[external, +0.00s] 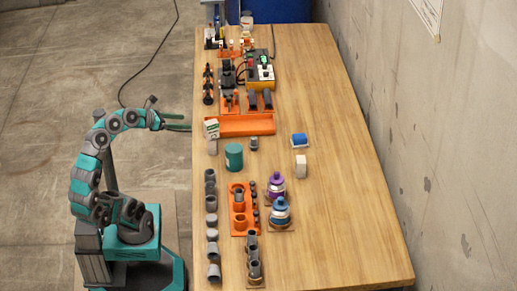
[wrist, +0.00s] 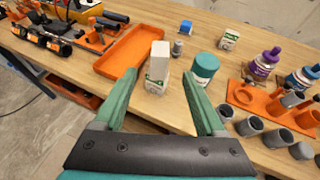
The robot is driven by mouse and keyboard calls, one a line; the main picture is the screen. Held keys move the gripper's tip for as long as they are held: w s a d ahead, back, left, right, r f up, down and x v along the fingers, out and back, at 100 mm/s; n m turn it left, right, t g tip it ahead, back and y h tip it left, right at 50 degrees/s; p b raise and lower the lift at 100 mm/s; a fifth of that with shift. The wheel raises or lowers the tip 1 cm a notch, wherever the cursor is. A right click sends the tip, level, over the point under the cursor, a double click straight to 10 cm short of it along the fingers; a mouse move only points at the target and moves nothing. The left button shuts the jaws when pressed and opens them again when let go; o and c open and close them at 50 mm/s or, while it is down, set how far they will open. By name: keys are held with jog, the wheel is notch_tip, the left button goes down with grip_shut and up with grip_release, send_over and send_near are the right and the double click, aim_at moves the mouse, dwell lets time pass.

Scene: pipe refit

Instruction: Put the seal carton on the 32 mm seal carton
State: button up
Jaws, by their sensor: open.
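A white carton with green print (external: 211,129) stands near the table's left edge, beside the orange tray. In the wrist view this carton (wrist: 157,66) shows ahead, between the lines of my two fingers. A second white carton (external: 300,165) stands farther right on the open table; it also shows in the wrist view (wrist: 229,39), with green print. The size markings are too small to read. My gripper (external: 190,122) is at the table's left edge, short of the near carton. In the wrist view my gripper (wrist: 158,76) is open, with nothing held.
A teal jar (external: 234,157) and a small grey cylinder (external: 254,144) stand close right of the near carton. The orange tray (external: 240,124) lies behind it. A blue-and-white item (external: 299,140) is near the second carton. Grey pipe fittings line the front. The table's right side is clear.

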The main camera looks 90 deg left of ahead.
jog(key=shift+v, duration=0.8)
